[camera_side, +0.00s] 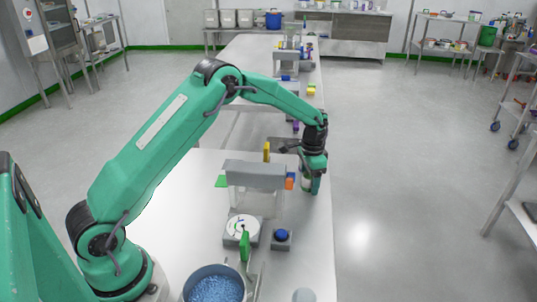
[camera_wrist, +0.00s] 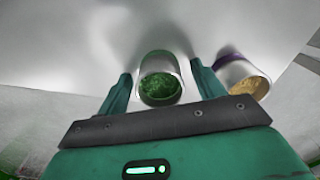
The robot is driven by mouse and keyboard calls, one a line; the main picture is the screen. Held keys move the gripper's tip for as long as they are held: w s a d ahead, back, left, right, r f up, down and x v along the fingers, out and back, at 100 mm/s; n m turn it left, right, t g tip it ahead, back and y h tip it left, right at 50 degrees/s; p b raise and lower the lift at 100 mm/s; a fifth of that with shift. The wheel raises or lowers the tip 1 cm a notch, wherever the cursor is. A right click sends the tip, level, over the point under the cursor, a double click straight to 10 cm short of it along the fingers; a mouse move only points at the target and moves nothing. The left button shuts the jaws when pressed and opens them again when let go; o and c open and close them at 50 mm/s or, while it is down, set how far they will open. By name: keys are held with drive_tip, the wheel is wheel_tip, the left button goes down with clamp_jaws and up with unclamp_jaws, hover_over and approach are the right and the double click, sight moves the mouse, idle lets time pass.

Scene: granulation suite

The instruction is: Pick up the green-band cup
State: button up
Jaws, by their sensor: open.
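In the wrist view a pale cup (camera_wrist: 160,80) with dark green contents stands between the two fingers of my gripper (camera_wrist: 159,88). Gaps show on both sides of it, so the gripper is open around it without gripping.
A purple-banded cup (camera_wrist: 241,76) with tan contents stands close beside the right finger. In the side view, a grey-topped clear apparatus (camera_side: 256,178) is left of my gripper. A pot of blue granules (camera_side: 214,287) sits nearer the camera. The table's right edge is close.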

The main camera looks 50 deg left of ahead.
drive_tip(key=shift+c, duration=0.2)
drive_tip(key=c, duration=1.1)
drive_tip(key=shift+r, duration=0.15)
drive_tip(key=shift+r, duration=0.8)
wheel_tip(320, 180, up, 2)
drive_tip(key=shift+r, duration=0.2)
drive_tip(key=s+d+r, duration=0.1)
drive_tip(key=d+r, duration=0.1)
drive_tip(key=d, duration=0.1)
drive_tip(key=s+d+r, duration=0.2)
drive_tip(key=d, duration=0.2)
drive_tip(key=s+d+r, duration=0.2)
drive_tip(key=d+r, duration=0.1)
drive_tip(key=shift+s+d, duration=0.15)
drive_tip(key=shift+s, duration=0.1)
drive_tip(key=shift+f, duration=0.1)
